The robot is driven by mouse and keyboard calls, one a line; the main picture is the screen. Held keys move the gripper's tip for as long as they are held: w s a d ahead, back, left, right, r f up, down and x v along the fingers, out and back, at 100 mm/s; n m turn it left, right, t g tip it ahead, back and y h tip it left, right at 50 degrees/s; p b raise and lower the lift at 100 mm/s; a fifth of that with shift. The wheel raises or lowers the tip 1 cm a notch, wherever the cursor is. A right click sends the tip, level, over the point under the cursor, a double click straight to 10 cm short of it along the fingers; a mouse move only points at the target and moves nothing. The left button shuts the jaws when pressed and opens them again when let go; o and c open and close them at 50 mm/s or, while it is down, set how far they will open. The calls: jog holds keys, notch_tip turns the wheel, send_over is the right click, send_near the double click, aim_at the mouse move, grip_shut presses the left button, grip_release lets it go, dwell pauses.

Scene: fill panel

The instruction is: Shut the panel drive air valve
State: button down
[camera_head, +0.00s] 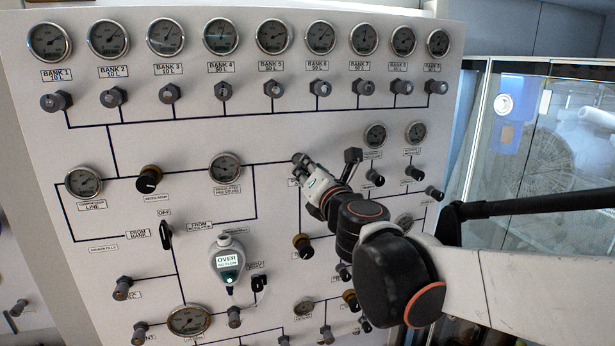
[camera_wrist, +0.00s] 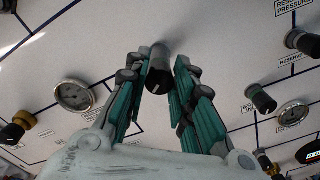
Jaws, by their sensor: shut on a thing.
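A dark cylindrical valve knob (camera_wrist: 158,72) stands out from the white panel between my fingertips in the wrist view. My gripper (camera_wrist: 157,66) is shut on this knob, with one green-padded finger on each side. In the head view my gripper (camera_head: 302,163) is at the panel, at the right end of the line from the regulated pressure gauge (camera_head: 225,167). There my fingers mostly hide the knob. The label just below it is largely covered by my gripper, so I cannot read it. The knob's turned position is hard to tell.
A dark handle (camera_head: 351,160) sticks out close to the right of my gripper. Smaller knobs and gauges stand farther right, including one knob (camera_head: 374,178). A row of bank knobs (camera_head: 322,88) runs above. Bare panel lies between.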

jog(key=m+b, duration=0.1)
jog(key=m, duration=0.7)
jog(key=m+b, duration=0.1)
jog(key=m, duration=0.7)
jog(key=m+b, duration=0.2)
jog(key=m, duration=0.7)
jog(key=shift+f, duration=0.3)
jog(key=c, duration=1.3)
grip_release()
jog(key=shift+c, duration=0.2)
jog(key=shift+s, duration=0.1)
jog(key=v, duration=1.2)
